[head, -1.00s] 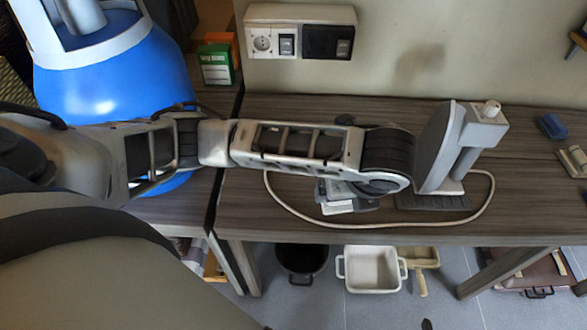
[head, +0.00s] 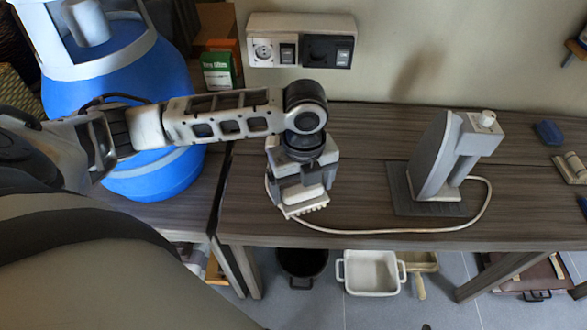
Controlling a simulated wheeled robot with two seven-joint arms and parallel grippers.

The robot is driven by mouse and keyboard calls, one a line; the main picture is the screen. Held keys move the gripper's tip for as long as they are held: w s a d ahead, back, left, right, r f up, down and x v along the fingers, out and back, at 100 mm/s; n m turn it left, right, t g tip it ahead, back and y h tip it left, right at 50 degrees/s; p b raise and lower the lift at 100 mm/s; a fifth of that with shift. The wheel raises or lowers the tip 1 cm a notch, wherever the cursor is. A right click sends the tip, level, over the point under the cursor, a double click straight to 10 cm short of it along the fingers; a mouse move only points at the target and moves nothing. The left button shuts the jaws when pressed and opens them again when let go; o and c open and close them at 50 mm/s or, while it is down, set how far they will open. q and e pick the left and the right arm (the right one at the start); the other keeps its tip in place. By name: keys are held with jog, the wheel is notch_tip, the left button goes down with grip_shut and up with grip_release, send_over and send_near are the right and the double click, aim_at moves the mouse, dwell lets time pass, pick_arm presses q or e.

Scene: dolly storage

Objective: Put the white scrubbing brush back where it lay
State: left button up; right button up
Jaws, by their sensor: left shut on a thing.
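My left gripper (head: 300,184) points down over the left part of the dark wooden table (head: 360,150). It is shut on the white scrubbing brush (head: 304,200), whose pale body and bristles show below the fingers. The gripper hides the upper part of the brush. I cannot tell whether the bristles touch the table top or hang just above it. My right gripper is not in view.
A grey iron-like device (head: 437,160) stands on a dark mat (head: 402,190) to the right, its white cable (head: 400,231) looping along the front edge. A blue tank (head: 155,180) stands at left. Bare table lies between gripper and mat.

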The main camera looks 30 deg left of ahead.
pick_arm(q)
jog(key=w+a+f, duration=0.1)
jog(key=f, duration=0.1)
jog(key=w+a+f, duration=0.3)
jog(key=a+f, duration=0.1)
jog(key=shift+w+f, duration=0.25)
jog(key=shift+w, duration=0.1)
jog(key=shift+w+a+f+b, duration=0.1)
jog(key=shift+f+b, duration=0.1)
jog(key=shift+f, duration=0.7)
jog(key=shift+a+f+b, duration=0.1)
jog(key=shift+f+b, duration=0.05)
jog(key=shift+f, duration=0.7)
jog(key=o, duration=0.9)
jog(key=shift+c, duration=0.2)
